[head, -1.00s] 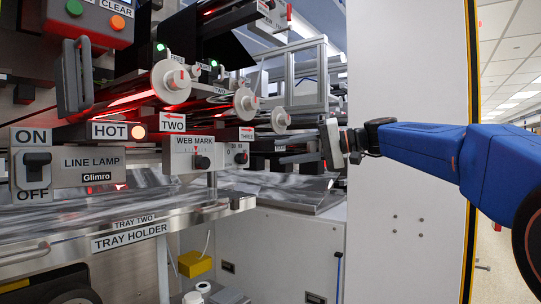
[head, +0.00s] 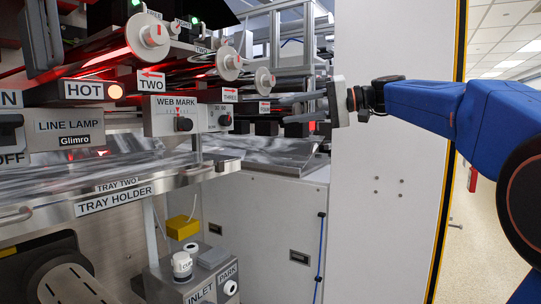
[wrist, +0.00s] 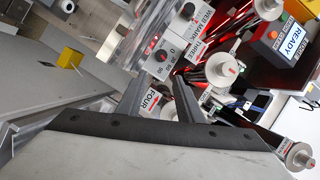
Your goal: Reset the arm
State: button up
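My gripper (head: 283,109) is at the end of my blue arm, right of centre in the head view. Its two dark fingers point left toward the machine and stand apart, with nothing seen between them. In the wrist view the fingers (wrist: 160,85) also show apart and empty, in front of the machine's rollers and labels. The arm is stretched out roughly level, in front of a pale cabinet side.
The machine's rollers (head: 147,36), web mark box (head: 176,115) and line lamp panel (head: 68,127) are at left. The tray holder (head: 115,197) juts out below. Inlet and park fittings (head: 200,291) sit low. A pale cabinet wall (head: 385,210) stands behind the arm; open floor lies right.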

jog(key=s+d+f+m+h, duration=0.15)
jog(key=s+f+h, duration=0.25)
jog(key=s+f, duration=0.6)
jog(key=s+d+f+m+h, duration=0.15)
jog(key=s+f+h, duration=0.4)
jog(key=f, duration=0.85)
jog(key=s+d+f+h, duration=0.2)
jog(key=s+d+f, duration=0.2)
jog(key=s+f, duration=0.2)
jog(key=s+d+f+n+h, duration=0.1)
jog(key=s+d+f, duration=0.3)
jog(key=s+f, duration=0.3)
jog(key=s+d+f+h, duration=0.2)
jog(key=s+d+f, duration=0.2)
jog(key=s+f, duration=0.3)
notch_tip(320, 180, down, 5)
jog(key=shift+d+r+n+h, duration=0.15)
jog(key=shift+d+n+h, duration=0.2)
jog(key=shift+d+n, duration=0.05)
jog(key=shift+s+a, duration=0.1)
